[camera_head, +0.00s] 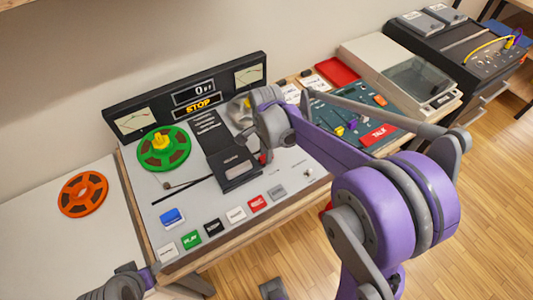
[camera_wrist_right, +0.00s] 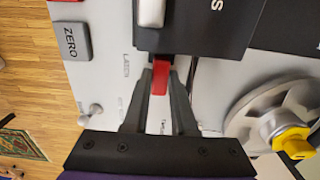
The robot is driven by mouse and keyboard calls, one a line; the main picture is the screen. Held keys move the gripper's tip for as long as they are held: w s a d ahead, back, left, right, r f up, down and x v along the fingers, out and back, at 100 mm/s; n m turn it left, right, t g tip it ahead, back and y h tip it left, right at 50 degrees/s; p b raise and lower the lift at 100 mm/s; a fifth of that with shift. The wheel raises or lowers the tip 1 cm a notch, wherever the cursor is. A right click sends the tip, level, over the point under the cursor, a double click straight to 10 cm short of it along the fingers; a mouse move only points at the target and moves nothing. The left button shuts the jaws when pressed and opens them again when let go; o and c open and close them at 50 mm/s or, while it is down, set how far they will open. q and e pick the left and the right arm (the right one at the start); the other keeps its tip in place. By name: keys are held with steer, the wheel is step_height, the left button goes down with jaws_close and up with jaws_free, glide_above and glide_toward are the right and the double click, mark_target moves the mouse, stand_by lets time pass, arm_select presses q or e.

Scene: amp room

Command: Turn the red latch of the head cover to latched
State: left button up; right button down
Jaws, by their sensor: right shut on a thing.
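The red latch (camera_wrist_right: 160,77) sits at the edge of the black head cover (camera_wrist_right: 195,25) in the right wrist view. My right gripper (camera_wrist_right: 161,68) is shut on the latch, with one finger on each side of it. In the head view the dark head cover (camera_head: 237,166) stands in the middle of the tape deck, and a bit of the red latch (camera_head: 263,158) shows at its right side. My right arm hides most of the gripper there.
A green reel (camera_head: 150,150) is on the deck's left side, and an orange reel (camera_head: 83,194) lies on the table. Several buttons, among them the red one (camera_head: 257,204), line the deck's front. The meter panel (camera_head: 190,97) stands behind. A mixer (camera_head: 355,125) is to the right.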

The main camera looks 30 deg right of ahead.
stand_by(0.4)
steer(key=c, duration=0.7)
jaws_free()
step_height(320, 180, up, 11)
steer(key=shift+f+p, duration=0.1)
steer(key=shift+p, duration=0.35)
